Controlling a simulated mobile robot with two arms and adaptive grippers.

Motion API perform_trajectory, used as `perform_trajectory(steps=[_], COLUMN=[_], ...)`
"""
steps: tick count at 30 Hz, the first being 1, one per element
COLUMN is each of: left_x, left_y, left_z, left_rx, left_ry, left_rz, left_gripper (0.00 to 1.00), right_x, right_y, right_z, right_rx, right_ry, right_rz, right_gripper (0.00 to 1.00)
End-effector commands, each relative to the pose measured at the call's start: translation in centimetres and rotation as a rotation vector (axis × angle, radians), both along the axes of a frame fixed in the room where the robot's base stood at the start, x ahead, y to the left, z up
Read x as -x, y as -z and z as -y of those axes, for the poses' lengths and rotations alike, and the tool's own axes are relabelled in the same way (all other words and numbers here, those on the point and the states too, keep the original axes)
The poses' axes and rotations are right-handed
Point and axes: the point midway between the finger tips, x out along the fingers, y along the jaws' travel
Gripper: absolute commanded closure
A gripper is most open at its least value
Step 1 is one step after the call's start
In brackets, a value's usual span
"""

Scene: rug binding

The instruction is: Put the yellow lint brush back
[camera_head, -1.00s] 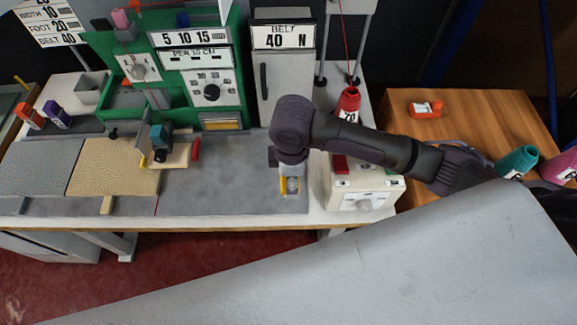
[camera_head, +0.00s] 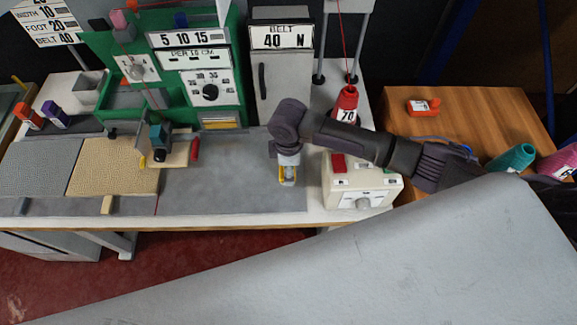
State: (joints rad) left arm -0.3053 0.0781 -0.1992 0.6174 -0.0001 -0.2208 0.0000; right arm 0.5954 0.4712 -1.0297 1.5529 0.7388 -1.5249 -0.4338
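My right gripper (camera_head: 288,178) points down over the right part of the grey bench mat (camera_head: 230,190), its arm coming in from the right. A small yellow thing with a pale part shows at its fingertips. It may be the yellow lint brush, but it is too small and too covered by the gripper to be sure. Whether the fingers are closed on it, and whether it touches the mat, I cannot tell. No other lint brush is clearly visible. My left gripper is not in view.
A white control box (camera_head: 360,183) with a red switch stands right of the gripper, and a red cone (camera_head: 346,104) behind it. The sewing head (camera_head: 158,138) and beige rug (camera_head: 115,167) are left. The mat between is clear. A large grey surface (camera_head: 340,270) fills the foreground.

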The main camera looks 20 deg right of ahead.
Motion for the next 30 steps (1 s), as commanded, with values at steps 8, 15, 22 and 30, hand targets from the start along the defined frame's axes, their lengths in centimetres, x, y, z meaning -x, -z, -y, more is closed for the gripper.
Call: perform_trajectory(steps=[8, 15, 22, 30], left_x=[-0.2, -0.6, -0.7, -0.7], left_y=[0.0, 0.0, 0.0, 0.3], left_z=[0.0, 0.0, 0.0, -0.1], left_rx=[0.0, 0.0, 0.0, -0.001], left_ry=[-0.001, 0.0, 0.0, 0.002], left_rz=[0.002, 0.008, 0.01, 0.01], left_gripper=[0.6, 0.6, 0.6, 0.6], right_x=[0.0, 0.0, -0.1, -0.1], right_y=[0.3, 0.3, -0.7, -6.0], right_z=[0.0, 0.0, 0.0, 0.0], right_rx=[0.001, 0.0, -0.001, -0.002], right_ry=[0.0, 0.0, 0.0, -0.001], right_rz=[0.0, 0.0, 0.002, 0.005], right_gripper=[0.15, 0.11, 0.11, 0.11])
